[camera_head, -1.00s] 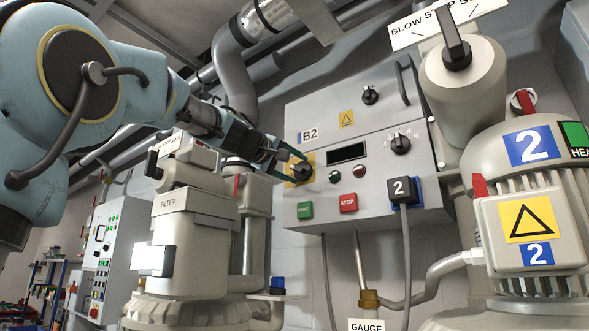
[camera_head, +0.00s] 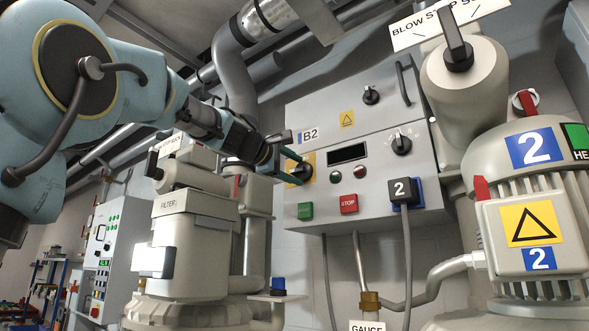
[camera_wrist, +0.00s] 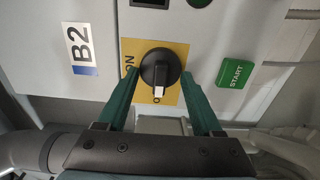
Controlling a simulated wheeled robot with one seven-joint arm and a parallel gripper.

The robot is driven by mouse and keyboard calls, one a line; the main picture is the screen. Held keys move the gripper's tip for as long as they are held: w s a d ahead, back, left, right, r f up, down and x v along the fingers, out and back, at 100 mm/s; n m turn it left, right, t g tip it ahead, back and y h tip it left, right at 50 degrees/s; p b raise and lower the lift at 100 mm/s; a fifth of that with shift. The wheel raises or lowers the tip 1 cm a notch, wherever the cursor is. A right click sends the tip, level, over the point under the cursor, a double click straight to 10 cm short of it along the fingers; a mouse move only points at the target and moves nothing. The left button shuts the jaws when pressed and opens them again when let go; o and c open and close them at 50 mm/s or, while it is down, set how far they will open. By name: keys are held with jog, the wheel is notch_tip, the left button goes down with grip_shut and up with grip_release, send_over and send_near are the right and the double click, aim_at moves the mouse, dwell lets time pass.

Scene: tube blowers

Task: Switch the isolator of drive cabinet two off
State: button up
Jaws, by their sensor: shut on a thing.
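The grey drive cabinet (camera_head: 330,190) marked B2 carries a black rotary isolator knob (camera_head: 299,171) on a yellow plate at its left edge. My gripper (camera_head: 290,166) reaches it from the left. In the wrist view the isolator knob (camera_wrist: 160,66) sits between the two green fingers of my gripper (camera_wrist: 160,78), which is shut on it. Its white pointer mark points toward the bottom of that view, at lettering on the yellow plate (camera_wrist: 173,47) that is mostly hidden. The word ON shows to the left of the knob, beside the left finger.
The green START button (camera_head: 305,211) and red STOP button (camera_head: 348,203) are below the knob. Another black knob (camera_head: 401,144) and a display (camera_head: 346,153) are to its right. The filter housing (camera_head: 190,245) stands close below my arm. A motor marked 2 (camera_head: 525,215) stands at right.

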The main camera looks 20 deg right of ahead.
dwell(0.3)
jog(key=o, duration=1.4)
jog(key=shift+c, duration=0.2)
jog(key=b+v, duration=0.4)
jog(key=v, duration=0.6)
jog(key=shift+s+a, duration=0.15)
jog(key=shift+a, duration=0.25)
